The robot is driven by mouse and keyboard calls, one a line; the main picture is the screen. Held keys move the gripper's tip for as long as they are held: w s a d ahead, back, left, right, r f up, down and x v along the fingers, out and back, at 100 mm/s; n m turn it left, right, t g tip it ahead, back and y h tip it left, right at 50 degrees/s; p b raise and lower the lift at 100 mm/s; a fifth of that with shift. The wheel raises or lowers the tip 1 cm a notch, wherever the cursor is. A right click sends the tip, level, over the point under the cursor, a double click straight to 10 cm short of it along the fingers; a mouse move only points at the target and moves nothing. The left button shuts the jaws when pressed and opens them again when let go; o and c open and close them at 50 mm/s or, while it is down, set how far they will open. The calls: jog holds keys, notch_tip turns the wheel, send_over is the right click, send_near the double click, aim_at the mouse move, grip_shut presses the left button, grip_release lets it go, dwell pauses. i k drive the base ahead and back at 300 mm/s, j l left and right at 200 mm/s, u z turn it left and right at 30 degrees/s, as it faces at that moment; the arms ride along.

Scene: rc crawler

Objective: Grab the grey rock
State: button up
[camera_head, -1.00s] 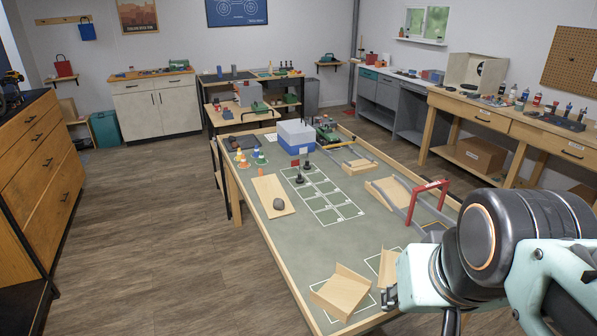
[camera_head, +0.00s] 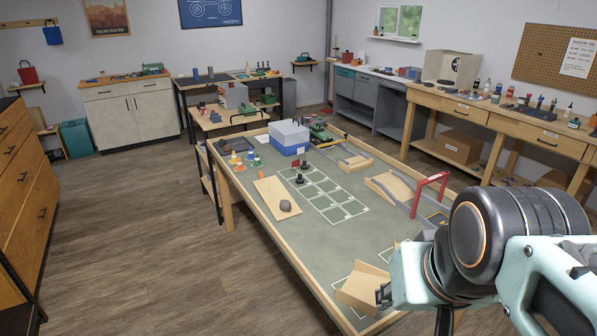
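The grey rock (camera_head: 285,206) is a small dark rounded stone. It lies on a flat light wooden board (camera_head: 275,190) on the left part of the green-topped table (camera_head: 330,240). My gripper (camera_head: 382,296) is only partly in view at the lower right, small and dark at the end of my arm. It is near the table's front end, beside a wooden angled block, and well apart from the rock. I cannot tell whether its fingers are open or shut.
Small coloured cones (camera_head: 237,158), a blue and white box (camera_head: 289,138) and black pawn-like pieces (camera_head: 301,171) stand beyond the rock. A red arch (camera_head: 429,194) and wooden ramps are to the right. An angled wooden block (camera_head: 362,288) is near my gripper. Floor left of the table is clear.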

aim_at(285, 205)
jog(key=j+z, duration=0.2)
jog(key=j, duration=0.55)
jog(key=i+j+z, duration=0.1)
jog(key=j, duration=0.3)
jog(key=i+j, duration=0.2)
jog(key=j, duration=0.2)
jog(key=i+j+z, duration=0.1)
jog(key=j, duration=0.25)
jog(key=i+j+z, duration=0.15)
jog(key=i+j, duration=0.2)
